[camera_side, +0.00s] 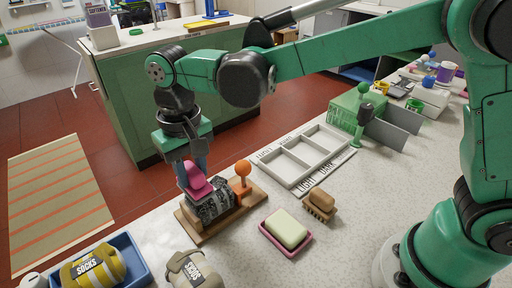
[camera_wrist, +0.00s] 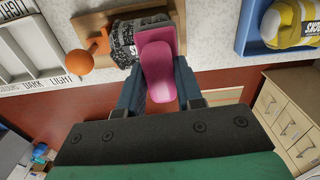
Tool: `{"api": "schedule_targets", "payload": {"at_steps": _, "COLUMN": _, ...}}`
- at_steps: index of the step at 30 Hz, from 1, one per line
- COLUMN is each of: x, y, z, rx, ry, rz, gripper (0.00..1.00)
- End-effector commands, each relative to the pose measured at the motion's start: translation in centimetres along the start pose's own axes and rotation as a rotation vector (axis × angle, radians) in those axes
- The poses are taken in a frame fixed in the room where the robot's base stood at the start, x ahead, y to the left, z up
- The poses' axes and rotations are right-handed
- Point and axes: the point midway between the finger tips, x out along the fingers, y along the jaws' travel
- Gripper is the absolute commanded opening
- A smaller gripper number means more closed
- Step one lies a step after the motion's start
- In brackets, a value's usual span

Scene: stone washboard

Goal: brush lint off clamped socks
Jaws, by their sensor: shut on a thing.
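My gripper (camera_side: 193,168) is shut on a pink lint brush (camera_side: 197,184), which also shows between the fingers in the wrist view (camera_wrist: 156,70). A dark grey, speckled sock bundle (camera_side: 213,207) lies on a wooden board (camera_side: 187,221) with an orange knob clamp (camera_side: 242,172) at its right end. The brush is at the top of the bundle's left part; I cannot tell whether it touches. In the wrist view, the brush and fingers hide part of the bundle (camera_wrist: 124,40). The orange knob (camera_wrist: 80,59) is at its left there.
A white sorting tray (camera_side: 318,142) with labelled compartments stands behind. Soap in a pink dish (camera_side: 303,242) and a wooden brush (camera_side: 320,203) lie right of the board. A beige sock bundle (camera_side: 190,270) and a blue tray (camera_side: 131,250) with yellow socks (camera_side: 93,268) are in front.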

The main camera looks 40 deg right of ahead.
Motion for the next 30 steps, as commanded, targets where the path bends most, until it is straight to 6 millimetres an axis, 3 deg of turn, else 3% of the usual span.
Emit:
{"api": "schedule_targets", "payload": {"at_steps": 18, "x": -4.9, "y": 0.0, "z": 0.0, "rx": 0.000, "ry": 0.000, "rz": 0.000, "gripper": 0.00}}
{"api": "schedule_targets", "payload": {"at_steps": 30, "x": -5.9, "y": 0.0, "z": 0.0, "rx": 0.000, "ry": 0.000, "rz": 0.000, "gripper": 0.00}}
